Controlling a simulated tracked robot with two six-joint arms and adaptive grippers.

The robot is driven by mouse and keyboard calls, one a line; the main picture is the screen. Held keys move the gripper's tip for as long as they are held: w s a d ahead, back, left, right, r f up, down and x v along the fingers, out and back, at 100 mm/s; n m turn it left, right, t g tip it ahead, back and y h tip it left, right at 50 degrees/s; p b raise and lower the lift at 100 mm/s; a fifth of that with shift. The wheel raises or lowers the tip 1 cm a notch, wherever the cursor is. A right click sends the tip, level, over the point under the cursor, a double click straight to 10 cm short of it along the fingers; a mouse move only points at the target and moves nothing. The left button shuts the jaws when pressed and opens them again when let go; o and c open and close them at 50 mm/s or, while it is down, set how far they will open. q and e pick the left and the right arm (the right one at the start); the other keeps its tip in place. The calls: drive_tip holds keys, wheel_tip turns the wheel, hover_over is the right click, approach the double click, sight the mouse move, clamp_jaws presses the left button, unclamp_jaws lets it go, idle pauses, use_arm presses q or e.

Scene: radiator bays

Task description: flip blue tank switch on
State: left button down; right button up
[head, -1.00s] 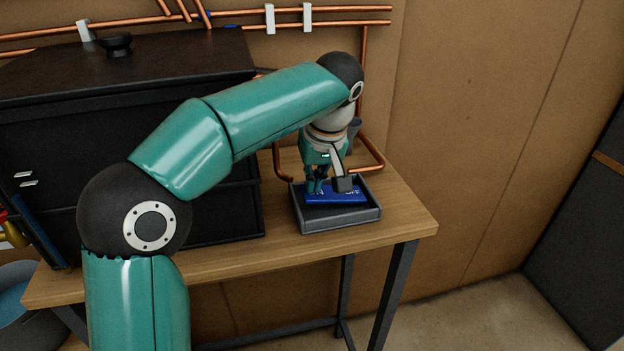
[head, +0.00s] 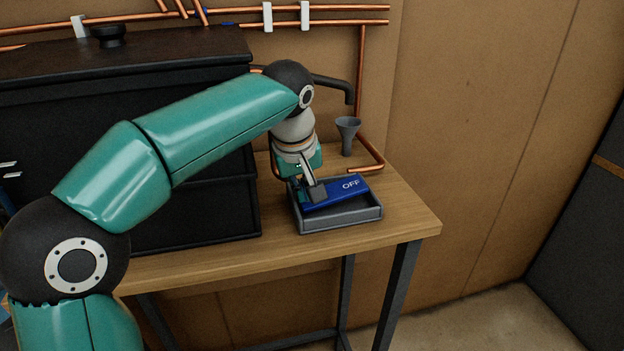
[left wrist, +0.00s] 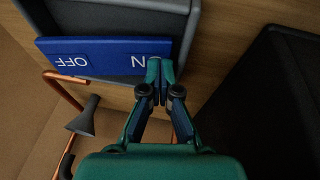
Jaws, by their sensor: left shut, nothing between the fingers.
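The blue tank switch (head: 348,186) is a wide blue rocker in a grey tray-like housing (head: 345,222) on the wooden bench. Its right end reads OFF in the head view and stands raised above the housing; the left end sits lower. The left wrist view shows the switch (left wrist: 100,58) with OFF and the N of ON; the rest of ON is hidden by my fingers. My left gripper (left wrist: 158,80) is shut and empty, with its tips at the ON end, seemingly touching it. In the head view my left gripper (head: 300,190) is partly hidden. My right gripper is out of view.
A large black tank (head: 190,215) stands left of the switch, close to my arm. A grey funnel (head: 347,135) and copper pipes (head: 365,160) lie behind the housing. The bench (head: 405,215) is clear to the right.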

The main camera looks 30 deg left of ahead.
use_arm(q)
drive_tip(key=shift+r, duration=0.1)
drive_tip(key=s+d, duration=0.3)
drive_tip(key=s, duration=0.9)
drive_tip(key=shift+d+r, duration=0.3)
drive_tip(key=shift+r, duration=0.1)
